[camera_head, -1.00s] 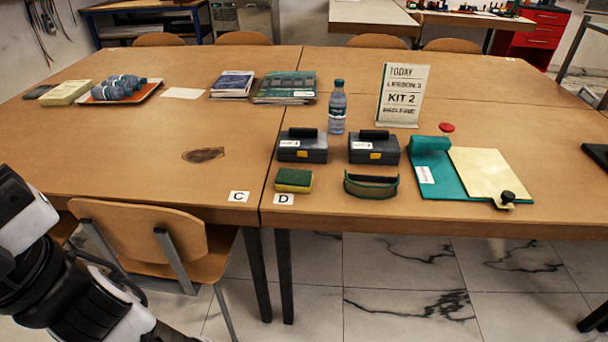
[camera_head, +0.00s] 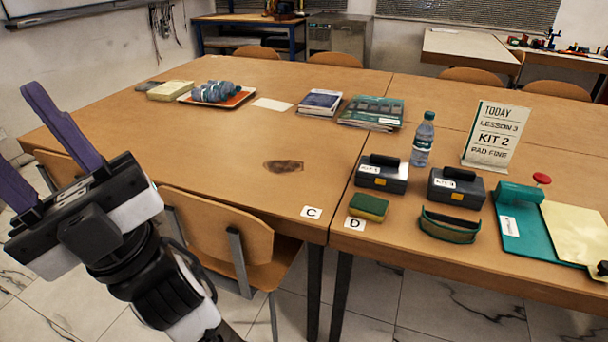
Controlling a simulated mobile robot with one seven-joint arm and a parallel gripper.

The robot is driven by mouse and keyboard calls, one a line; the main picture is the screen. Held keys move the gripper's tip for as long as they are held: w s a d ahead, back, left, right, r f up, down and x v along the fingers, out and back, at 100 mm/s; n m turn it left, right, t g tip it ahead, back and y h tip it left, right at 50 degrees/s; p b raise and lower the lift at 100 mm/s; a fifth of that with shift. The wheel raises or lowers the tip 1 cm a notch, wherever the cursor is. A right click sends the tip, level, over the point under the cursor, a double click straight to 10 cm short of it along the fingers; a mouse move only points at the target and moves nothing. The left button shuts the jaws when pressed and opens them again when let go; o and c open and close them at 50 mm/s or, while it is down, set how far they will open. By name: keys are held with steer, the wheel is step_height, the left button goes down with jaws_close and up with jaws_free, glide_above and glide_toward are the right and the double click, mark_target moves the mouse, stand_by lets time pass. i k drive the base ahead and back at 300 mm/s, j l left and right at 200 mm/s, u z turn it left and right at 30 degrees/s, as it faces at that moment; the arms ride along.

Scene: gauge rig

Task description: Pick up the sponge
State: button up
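The sponge (camera_head: 368,207) is a small block, green on top and yellow below. It lies near the front edge of the table, just behind the card marked D. My gripper (camera_head: 35,128) is at the left of the picture, with two purple fingers spread apart and nothing between them. It is well to the left of the sponge, in front of the table's near-left side, and does not touch it.
Behind the sponge stands a dark kit case (camera_head: 382,176), with a second case (camera_head: 456,188) to its right. A curved green-banded object (camera_head: 449,226) lies right of the sponge. A wooden chair (camera_head: 222,232) stands at the front edge. A bottle (camera_head: 423,140) stands behind the cases.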

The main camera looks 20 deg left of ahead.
mark_target(372, 208)
steer(key=i+l+u, duration=0.1)
steer(key=u, duration=0.3)
steer(key=l+u, duration=0.25)
steer(key=u, duration=0.15)
steer(key=l+u, duration=0.2)
steer(key=u, duration=0.2)
steer(key=l+u, duration=0.45)
steer(key=l, duration=0.55)
steer(key=k+l, duration=0.1)
steer(key=l, duration=0.4)
steer(key=k+l+u, duration=0.15)
steer(key=l, duration=0.4)
steer(key=i+l, duration=0.1)
steer(key=l, duration=0.6)
steer(key=i, duration=0.3)
